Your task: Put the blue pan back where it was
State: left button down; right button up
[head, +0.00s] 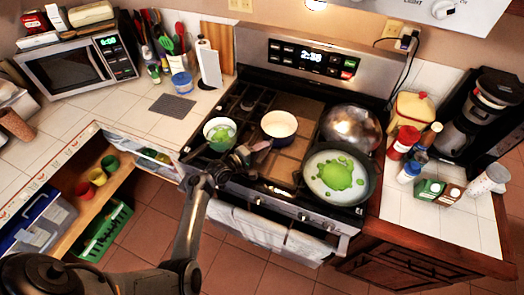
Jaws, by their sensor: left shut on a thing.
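The blue pan (279,125), a small pan with a dark blue rim and a pale, empty-looking inside, is at the middle of the stove. Its handle points down and left toward me. My left gripper (243,156) is at the end of that handle, at the stove's front edge, and is shut on it. The fingers are small and dark here, so their exact grip is hard to see. Whether the pan touches the stove top or is just above it, I cannot tell. My right gripper is not in view.
A small pan with green contents (220,131) is left of the blue pan. A large pan with green contents (338,177) is at front right, with a shiny metal dome (351,128) behind it. Towels (265,232) hang on the oven front. An open drawer (115,165) is at left.

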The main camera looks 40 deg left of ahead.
pick_arm(q)
jog(key=c, duration=1)
grip_release()
